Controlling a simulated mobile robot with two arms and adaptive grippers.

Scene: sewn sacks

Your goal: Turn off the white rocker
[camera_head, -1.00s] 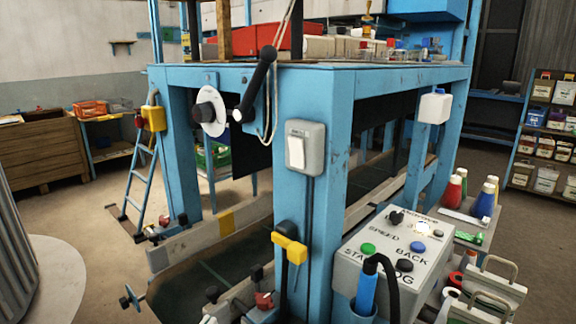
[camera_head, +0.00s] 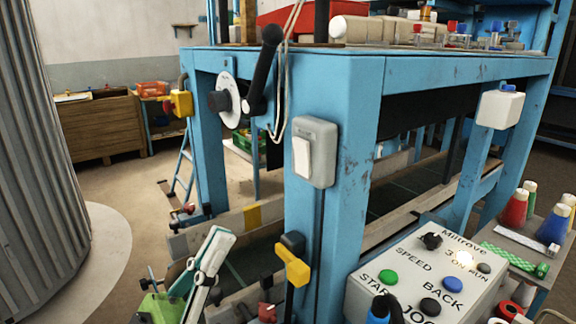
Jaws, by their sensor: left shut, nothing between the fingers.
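The white rocker (camera_head: 301,157) is set in the front of a grey switch box (camera_head: 324,152) on the blue machine post. I cannot tell which way it is tilted. My left gripper (camera_head: 221,243), white with green parts, has its fingers shut and empty. It is at the lower left, below and to the left of the rocker and apart from it.
A yellow-and-black part (camera_head: 292,262) sticks out from the post below the box. A black lever (camera_head: 264,70) stands above left. A control panel (camera_head: 405,283) with several buttons is at the lower right. A white container (camera_head: 500,107) hangs at the right.

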